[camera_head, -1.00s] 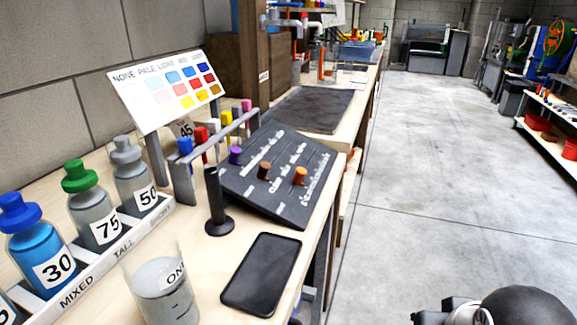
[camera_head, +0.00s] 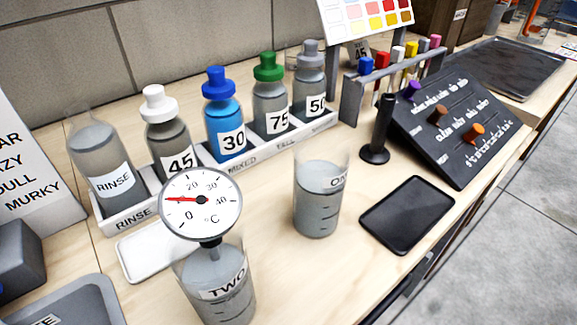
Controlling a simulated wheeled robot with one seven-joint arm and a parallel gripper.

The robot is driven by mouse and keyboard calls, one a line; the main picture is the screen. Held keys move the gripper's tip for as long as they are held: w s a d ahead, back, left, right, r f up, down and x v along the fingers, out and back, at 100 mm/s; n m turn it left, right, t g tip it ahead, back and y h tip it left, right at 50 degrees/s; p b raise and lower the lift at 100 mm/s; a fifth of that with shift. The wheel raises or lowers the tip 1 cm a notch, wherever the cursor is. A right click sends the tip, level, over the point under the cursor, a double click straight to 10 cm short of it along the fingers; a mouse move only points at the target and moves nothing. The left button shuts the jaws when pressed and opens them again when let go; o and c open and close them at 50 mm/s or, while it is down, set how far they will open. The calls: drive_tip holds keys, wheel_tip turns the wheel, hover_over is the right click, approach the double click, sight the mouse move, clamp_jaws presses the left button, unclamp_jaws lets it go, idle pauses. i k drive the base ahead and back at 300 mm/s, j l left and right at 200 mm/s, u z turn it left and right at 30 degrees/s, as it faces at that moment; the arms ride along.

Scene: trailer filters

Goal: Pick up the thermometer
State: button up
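The thermometer (camera_head: 201,203) is a round white dial with a red needle, marked 0 to 40 °C. It stands upright at the top of a clear beaker labelled TWO (camera_head: 222,289), at the lower left of the head view. Its dial is above the rim; any stem below is hard to make out in the grey liquid. My gripper is not in view.
A beaker labelled ONE (camera_head: 318,205) stands to the right, beside a black tray (camera_head: 408,214). Behind is a rack (camera_head: 262,153) of labelled bottles, including a blue one (camera_head: 224,117). A white tray (camera_head: 140,262) lies left of the thermometer. A slanted black panel (camera_head: 462,125) stands at right.

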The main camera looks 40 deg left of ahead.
sight(201, 204)
drive_tip(key=k+l+u, duration=0.4)
drive_tip(key=k+u, duration=0.1)
drive_tip(key=u, duration=1.7)
